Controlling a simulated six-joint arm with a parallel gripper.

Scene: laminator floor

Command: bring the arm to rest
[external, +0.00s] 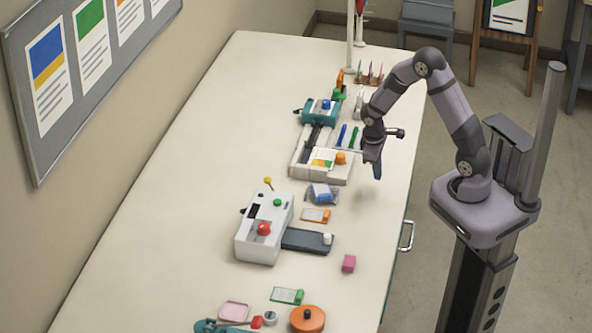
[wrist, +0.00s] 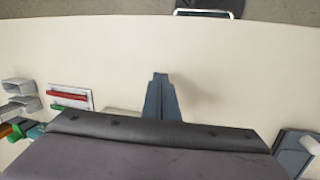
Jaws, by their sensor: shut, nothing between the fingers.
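My gripper (external: 377,172) hangs above the right part of the long pale table (external: 190,150), its blue-grey fingers pointing down. In the external view it is just right of the white device with the orange knob (external: 341,158). In the wrist view the fingers (wrist: 160,82) are together with nothing between them, over bare table top. My arm is bent, with its elbow raised.
A white machine with a red button (external: 264,229) stands mid-table, with a dark plate (external: 308,240) beside it. The table's left side is clear. A drawer handle (wrist: 205,13) shows at the edge.

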